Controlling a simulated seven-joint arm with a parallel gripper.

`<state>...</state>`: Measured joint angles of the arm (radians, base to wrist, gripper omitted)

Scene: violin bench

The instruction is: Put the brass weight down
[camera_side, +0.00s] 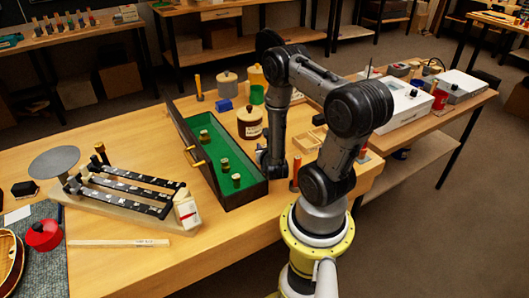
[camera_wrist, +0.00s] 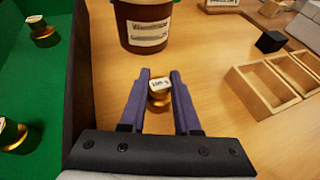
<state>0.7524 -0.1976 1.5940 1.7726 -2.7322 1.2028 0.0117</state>
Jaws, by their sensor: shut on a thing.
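My gripper (camera_wrist: 159,78) is shut on a brass weight (camera_wrist: 159,92) with a white label on top, held upright between the two purple-grey fingers. It is over bare wooden bench top, just right of the case wall; I cannot tell whether its base touches the bench. In the side view my gripper (camera_side: 268,168) is beside the case's right end, and the held weight is hidden. The green-lined case (camera_side: 216,165) is open and holds several other brass weights (camera_side: 205,136). A balance (camera_side: 125,195) with a round grey pan stands left of the case.
A brown labelled jar (camera_wrist: 146,22) stands just beyond my gripper. A divided wooden tray (camera_wrist: 272,84) and a small black block (camera_wrist: 271,41) are at right. A wooden strip (camera_side: 118,243) lies in front of the balance.

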